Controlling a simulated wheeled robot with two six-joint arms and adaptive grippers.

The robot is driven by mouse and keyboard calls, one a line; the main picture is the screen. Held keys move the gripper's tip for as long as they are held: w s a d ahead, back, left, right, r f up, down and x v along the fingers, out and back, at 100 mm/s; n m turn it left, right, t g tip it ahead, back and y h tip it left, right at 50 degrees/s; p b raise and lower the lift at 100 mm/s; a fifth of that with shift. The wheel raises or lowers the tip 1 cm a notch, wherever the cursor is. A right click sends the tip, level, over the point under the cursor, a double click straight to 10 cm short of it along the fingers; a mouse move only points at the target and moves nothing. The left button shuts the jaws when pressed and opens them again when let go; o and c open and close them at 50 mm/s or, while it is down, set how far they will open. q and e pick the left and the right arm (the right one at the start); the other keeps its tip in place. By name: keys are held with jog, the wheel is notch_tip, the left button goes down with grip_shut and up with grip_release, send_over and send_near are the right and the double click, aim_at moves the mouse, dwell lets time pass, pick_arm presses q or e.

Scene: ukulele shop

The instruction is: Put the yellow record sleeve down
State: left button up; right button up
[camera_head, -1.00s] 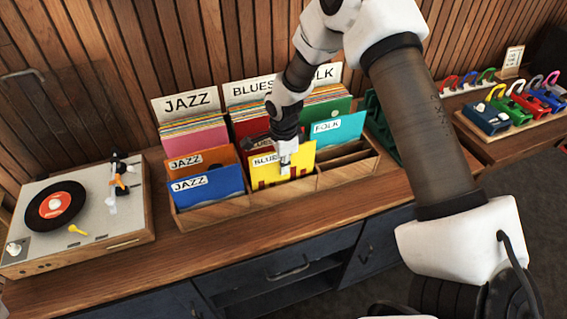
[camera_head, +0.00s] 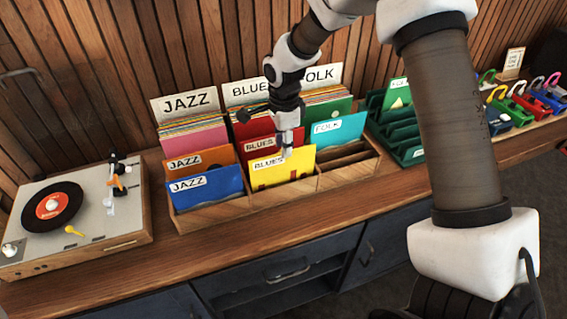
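The yellow record sleeve (camera_head: 284,174), with a BLUES label, stands leaning back in the front middle compartment of the wooden record crate (camera_head: 219,213). Its lower edge is hidden behind the crate's front wall. My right gripper (camera_head: 286,153) points down at the sleeve's top edge, its tips overlapping the top of the sleeve in the picture. The fingers are small here but look slightly parted, and the sleeve stays in place without rising with them. My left gripper is not in view.
Blue (camera_head: 205,187) and orange JAZZ sleeves stand left of it, a red BLUES sleeve behind. A teal FOLK sleeve (camera_head: 338,130) is at right, above an empty front slot. A turntable (camera_head: 100,206) is at left; a green rack (camera_head: 403,150) is right of the crate.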

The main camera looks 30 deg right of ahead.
notch_tip(320, 180, up, 5)
jog(key=shift+f, duration=0.1)
dwell(0.9)
